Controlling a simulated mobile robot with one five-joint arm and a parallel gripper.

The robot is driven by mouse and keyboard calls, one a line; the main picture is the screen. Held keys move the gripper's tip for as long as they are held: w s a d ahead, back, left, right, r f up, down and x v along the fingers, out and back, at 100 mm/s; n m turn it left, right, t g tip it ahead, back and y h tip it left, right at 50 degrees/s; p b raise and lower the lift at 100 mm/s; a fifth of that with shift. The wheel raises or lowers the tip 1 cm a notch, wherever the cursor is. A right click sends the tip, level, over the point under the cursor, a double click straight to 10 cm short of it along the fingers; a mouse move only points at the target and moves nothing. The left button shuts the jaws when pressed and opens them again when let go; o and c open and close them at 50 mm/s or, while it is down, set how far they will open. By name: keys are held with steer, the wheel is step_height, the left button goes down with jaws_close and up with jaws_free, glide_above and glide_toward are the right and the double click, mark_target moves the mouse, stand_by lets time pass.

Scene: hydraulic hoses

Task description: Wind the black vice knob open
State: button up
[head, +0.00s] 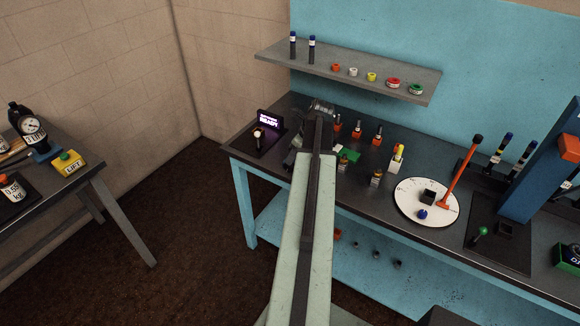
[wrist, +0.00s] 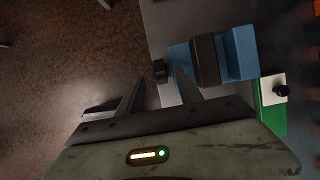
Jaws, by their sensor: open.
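The blue vice (wrist: 238,52) lies at the top of the wrist view, with a dark block (wrist: 206,60) across its middle. Its black knob (wrist: 160,70) sticks out on the left, near the bench edge. My gripper (wrist: 158,78) is open, with one finger left of the knob and the other to its right, in front of the vice's blue end. I cannot tell whether either finger touches. In the head view my gripper (head: 318,112) is over the back left of the bench, and I cannot make out the vice behind my arm.
A green block with a white plate (wrist: 272,92) and small black knob sits right of the vice. On the bench (head: 400,236) are a lit screen (head: 268,120), small orange-based parts, a white dial (head: 410,208) and an orange lever (head: 460,172). A grey shelf (head: 300,60) hangs behind.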

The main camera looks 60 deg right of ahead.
steer(key=b+x, duration=0.4)
steer(key=x, duration=0.1)
steer(key=shift+s+f, duration=0.1)
steer(key=shift+f, duration=0.2)
steer(key=shift+w+f+b, duration=0.25)
steer(key=shift+b, duration=0.05)
steer(key=shift+r, duration=0.1)
